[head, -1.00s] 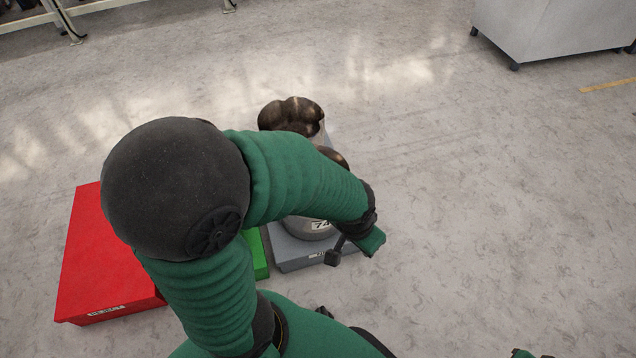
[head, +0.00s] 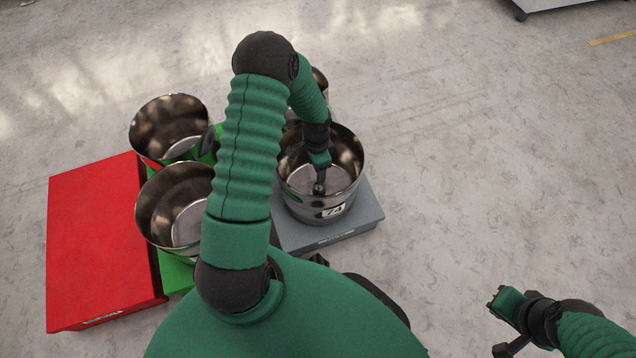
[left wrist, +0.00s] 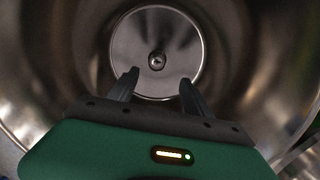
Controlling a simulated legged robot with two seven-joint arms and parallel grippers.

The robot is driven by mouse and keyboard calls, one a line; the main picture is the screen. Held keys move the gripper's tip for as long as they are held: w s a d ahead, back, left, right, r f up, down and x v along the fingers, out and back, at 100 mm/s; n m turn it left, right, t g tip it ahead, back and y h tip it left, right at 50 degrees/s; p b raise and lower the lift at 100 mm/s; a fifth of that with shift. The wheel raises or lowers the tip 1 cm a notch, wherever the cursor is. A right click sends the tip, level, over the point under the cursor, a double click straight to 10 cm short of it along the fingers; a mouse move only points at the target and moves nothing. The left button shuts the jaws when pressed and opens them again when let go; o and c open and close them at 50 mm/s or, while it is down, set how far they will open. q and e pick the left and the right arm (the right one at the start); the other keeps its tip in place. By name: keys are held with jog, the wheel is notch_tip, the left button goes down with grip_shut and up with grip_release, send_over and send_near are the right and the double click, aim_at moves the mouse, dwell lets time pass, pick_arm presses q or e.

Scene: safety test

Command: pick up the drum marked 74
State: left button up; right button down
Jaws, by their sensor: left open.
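The drum marked 74 (head: 305,207) is an open steel drum standing upright on a grey platform (head: 355,220) in the head view. Its label faces the front. My left gripper (head: 319,187) points down at its open mouth, over or inside it; the exact depth is unclear. In the left wrist view the drum's shiny inner wall (left wrist: 55,60) surrounds the open fingers (left wrist: 158,78). Beyond the fingertips is a round disc with a small central knob (left wrist: 157,61); nothing is between the fingers. My right gripper (head: 493,302) is at the lower right, away from the drums; its jaw gap is not clear.
Another drum (head: 321,78) stands behind drum 74, partly hidden by my left arm. Two open drums (head: 168,125) (head: 160,215) stand on a green platform (head: 178,275) to the left. A red platform (head: 95,240) lies farther left.

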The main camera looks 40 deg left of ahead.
pick_arm(q)
jog(key=f+b, duration=0.1)
jog(key=f, duration=0.1)
jog(key=f+b, duration=0.1)
jog(key=f, duration=0.1)
jog(key=f+b, duration=0.1)
jog(key=f, duration=0.2)
jog(key=shift+d, duration=0.35)
notch_tip(320, 180, down, 6)
jog(key=b, duration=0.5)
jog(key=shift+w+d+r, duration=0.1)
jog(key=shift+r, duration=0.3)
grip_shut()
pick_arm(e)
jog(key=s+x, duration=0.2)
jog(key=x, duration=0.7)
jog(key=shift+d+f, duration=0.35)
jog(key=shift+f, duration=0.05)
